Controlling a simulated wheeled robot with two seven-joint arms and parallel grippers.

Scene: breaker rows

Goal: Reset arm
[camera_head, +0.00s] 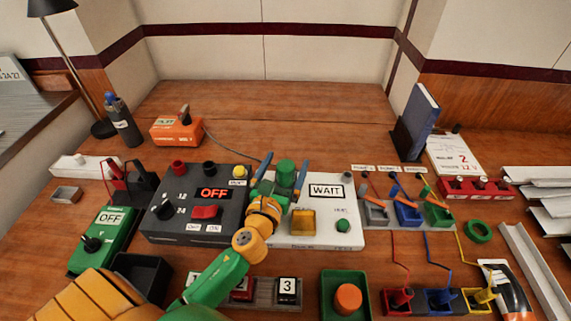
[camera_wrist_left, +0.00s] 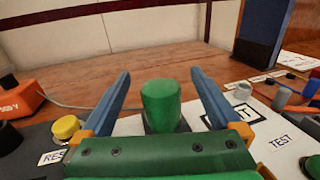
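My left gripper (camera_head: 283,166) is above the seam between a black control box (camera_head: 166,226) and a white control box (camera_head: 341,213). Its two blue fingers are spread apart, and nothing is clamped between them. A green cylindrical knob (camera_head: 286,172) stands between the fingers with a gap on each side, as the left wrist view (camera_wrist_left: 161,105) also shows. The black box has a red "OFF" display (camera_head: 213,194), a red rocker switch (camera_head: 205,212) and a yellow button (camera_head: 239,171). The white box has a "WAIT" display (camera_head: 325,191), a yellow square (camera_head: 302,222) and a green button (camera_head: 343,226). My right gripper is not in view.
Left are a green "OFF" box (camera_head: 103,239) and an orange box (camera_head: 177,130). Right are coloured lever switches (camera_head: 408,212) with wires, a green ring (camera_head: 478,231) and white rails (camera_head: 537,263). A green tray (camera_head: 326,298) is in front.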

